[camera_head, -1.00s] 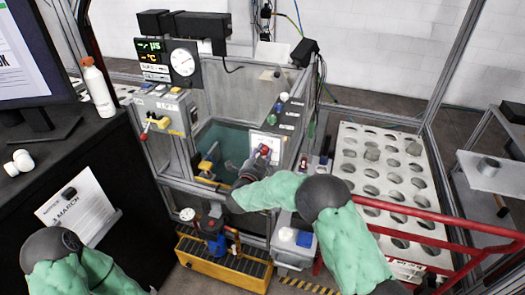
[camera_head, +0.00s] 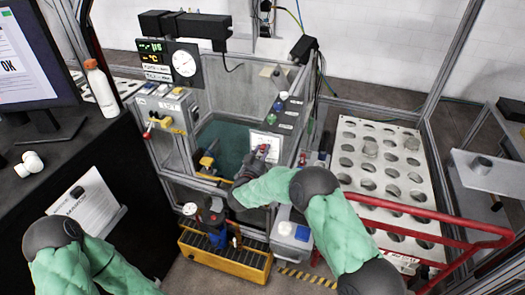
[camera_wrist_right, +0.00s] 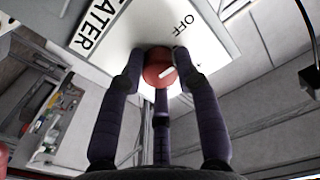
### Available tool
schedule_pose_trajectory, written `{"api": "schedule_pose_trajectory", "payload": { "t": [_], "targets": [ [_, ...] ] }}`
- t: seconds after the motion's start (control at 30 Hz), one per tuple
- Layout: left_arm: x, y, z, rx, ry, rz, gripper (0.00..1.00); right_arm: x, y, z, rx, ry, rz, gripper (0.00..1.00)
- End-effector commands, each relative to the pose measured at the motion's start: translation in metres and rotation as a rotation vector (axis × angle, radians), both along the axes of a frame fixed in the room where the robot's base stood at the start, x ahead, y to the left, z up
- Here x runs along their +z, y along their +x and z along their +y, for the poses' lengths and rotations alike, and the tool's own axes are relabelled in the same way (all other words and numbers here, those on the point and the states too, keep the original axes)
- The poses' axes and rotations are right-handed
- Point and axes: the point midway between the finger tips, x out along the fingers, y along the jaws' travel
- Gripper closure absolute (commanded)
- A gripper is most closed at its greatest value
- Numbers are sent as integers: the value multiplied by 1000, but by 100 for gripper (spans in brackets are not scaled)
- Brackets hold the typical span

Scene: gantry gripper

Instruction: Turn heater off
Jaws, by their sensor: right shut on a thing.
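The heater knob (camera_wrist_right: 158,72) is red with a white mark that slants up and right in the right wrist view. It sits on a white panel (camera_wrist_right: 205,42) with "OFF" printed above right of the knob and part of "HEATER" at left. My right gripper (camera_wrist_right: 160,85) has its dark fingers closed around the knob. In the head view my right gripper (camera_head: 259,160) is at the panel on the tank's right front, and the red knob (camera_head: 263,148) shows at its tip. My left arm shows at lower left; its gripper is out of view.
The water tank (camera_head: 225,140) is left of my right gripper. A control box with a red-tipped lever (camera_head: 148,134) is at its left. A yellow-based unit (camera_head: 225,255) stands below. A red rail (camera_head: 425,215) and a holed white rack (camera_head: 385,175) are at right.

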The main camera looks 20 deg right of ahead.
Motion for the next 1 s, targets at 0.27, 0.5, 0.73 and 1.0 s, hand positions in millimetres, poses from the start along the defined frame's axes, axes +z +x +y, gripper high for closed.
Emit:
{"api": "schedule_pose_trajectory", "payload": {
  "t": [0.27, 0.5, 0.73, 1.0],
  "targets": [
    [3, 0, 0, 0, 0, 0, 60, 0, 0, -1, -2, -35, 23, 100],
    [3, 0, 0, 0, 0, 0, 60, 1, 0, -1, -2, -36, 23, 100],
    [3, 0, 0, 0, 0, 0, 60, 1, 0, -1, -1, -37, 23, 44],
    [3, 0, 0, 0, 0, 0, 60, 1, 0, 0, 0, -35, 23, 44]
  ]
}}
